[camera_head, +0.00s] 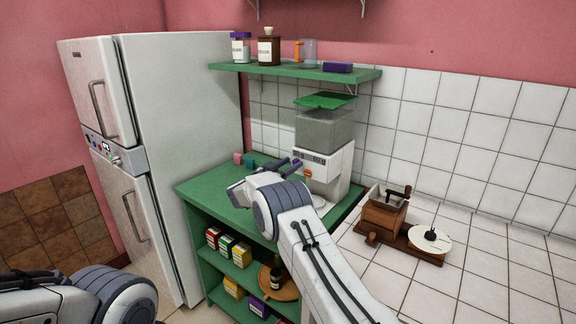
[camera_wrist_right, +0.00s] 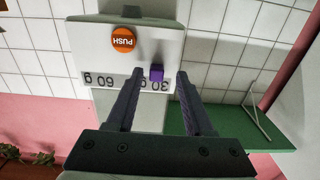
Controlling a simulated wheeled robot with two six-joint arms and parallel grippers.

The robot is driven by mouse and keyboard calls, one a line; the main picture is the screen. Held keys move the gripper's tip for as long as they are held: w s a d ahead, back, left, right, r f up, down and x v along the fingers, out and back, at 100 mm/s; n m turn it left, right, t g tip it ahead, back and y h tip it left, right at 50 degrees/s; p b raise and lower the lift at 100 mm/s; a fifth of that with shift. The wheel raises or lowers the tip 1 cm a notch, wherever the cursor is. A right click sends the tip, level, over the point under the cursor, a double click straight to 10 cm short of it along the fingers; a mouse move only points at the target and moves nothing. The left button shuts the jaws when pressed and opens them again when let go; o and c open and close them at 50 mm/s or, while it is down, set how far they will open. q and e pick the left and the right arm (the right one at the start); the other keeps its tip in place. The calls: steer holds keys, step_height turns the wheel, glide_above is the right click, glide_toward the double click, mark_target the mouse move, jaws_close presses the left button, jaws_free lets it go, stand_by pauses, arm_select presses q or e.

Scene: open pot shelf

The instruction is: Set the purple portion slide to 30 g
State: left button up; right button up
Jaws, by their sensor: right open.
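The white dispenser (camera_head: 325,170) stands on the green shelf unit, with a clear hopper and a raised green lid. Its front shows upside down in the right wrist view, with an orange PUSH button (camera_wrist_right: 123,39) and a row of gram marks. The purple portion slide (camera_wrist_right: 156,73) is a small block beside a mark that looks like 30 g (camera_wrist_right: 154,86); its exact alignment is unclear. My right gripper (camera_head: 291,165) is open at the dispenser's front. Its fingers (camera_wrist_right: 157,82) appear on either side of the slide, apart from it, with the left-hand finger nearer and covering part of the marks.
A green wall shelf (camera_head: 295,72) with jars hangs above the dispenser. A wooden grinder (camera_head: 384,212) stands on the tiled counter to the right. Boxes and a round wooden tray (camera_head: 283,291) fill the lower shelves. A white fridge (camera_head: 185,130) is at the left.

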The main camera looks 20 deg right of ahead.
steer(key=b+v, duration=0.1)
steer(key=v, duration=0.9)
steer(key=shift+a+b, duration=0.2)
steer(key=shift+b, duration=0.15)
